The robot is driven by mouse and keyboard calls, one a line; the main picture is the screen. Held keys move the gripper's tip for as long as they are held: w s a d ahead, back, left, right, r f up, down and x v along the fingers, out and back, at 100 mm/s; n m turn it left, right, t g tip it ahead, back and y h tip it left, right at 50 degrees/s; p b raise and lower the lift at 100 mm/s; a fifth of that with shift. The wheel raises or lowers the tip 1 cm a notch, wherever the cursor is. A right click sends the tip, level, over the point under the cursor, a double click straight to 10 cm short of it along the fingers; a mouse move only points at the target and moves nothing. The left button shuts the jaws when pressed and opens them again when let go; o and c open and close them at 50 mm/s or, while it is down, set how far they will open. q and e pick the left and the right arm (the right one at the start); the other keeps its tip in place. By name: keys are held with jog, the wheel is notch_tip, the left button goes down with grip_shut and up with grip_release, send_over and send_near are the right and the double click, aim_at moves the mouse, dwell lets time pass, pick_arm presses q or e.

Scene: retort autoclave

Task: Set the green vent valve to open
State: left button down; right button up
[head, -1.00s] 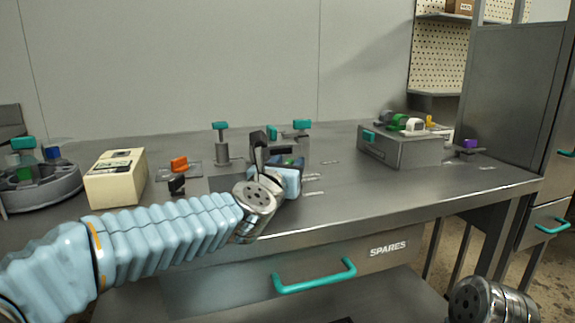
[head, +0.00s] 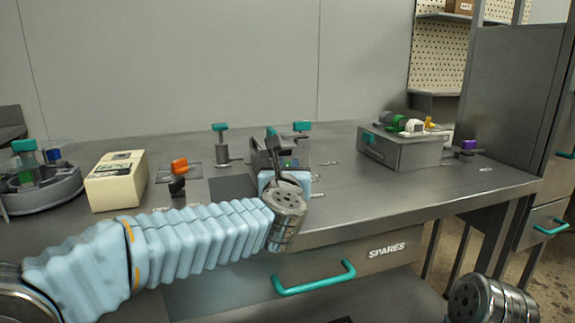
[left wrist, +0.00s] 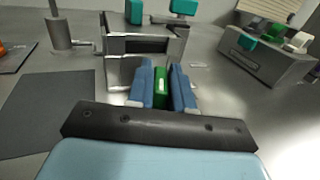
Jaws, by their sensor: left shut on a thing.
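A small green piece (left wrist: 162,86) with a pale mark shows between the two blue fingers of my left gripper (left wrist: 162,90), which is shut on it. It looks like the handle of the green vent valve, but its base is hidden and I cannot read its setting. It stands just in front of a grey metal frame (left wrist: 145,44). In the head view my left gripper (head: 287,167) is at the grey fixture near the bench's middle, partly hidden by my wrist. My right wrist shows at the bottom right; its fingers are out of frame.
An orange-handled part (head: 180,165) and a cream box (head: 116,181) stand to the left. A teal-topped post (head: 221,142) stands behind. A grey box (head: 400,150) with coloured parts on top stands to the right. The bench front between is clear, above the SPARES drawer (head: 388,251).

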pick_arm(q)
jog(key=n+y, duration=0.2)
jog(key=y, duration=0.1)
jog(key=n+g+y, duration=0.1)
jog(key=n+y, duration=0.1)
jog(key=y, duration=0.2)
jog(key=shift+d+n+b, duration=0.2)
jog(key=shift+n+b, duration=0.1)
jog(key=n+g+y, duration=0.1)
jog(key=n+y, duration=0.1)
jog(key=y, duration=0.1)
jog(key=shift+n+g+y, duration=0.3)
jog(key=shift+g+y, duration=0.1)
jog(key=n+g+y+p, duration=0.2)
jog(key=y, duration=0.1)
jog(key=shift+r, duration=0.15)
jog(key=shift+a+n+g+y+p, duration=0.1)
jog(key=shift+n+g+y+p, duration=0.6)
jog(key=shift+n+g+y, duration=0.35)
jog(key=shift+g, duration=0.25)
jog(key=c, duration=1.1)
grip_release()
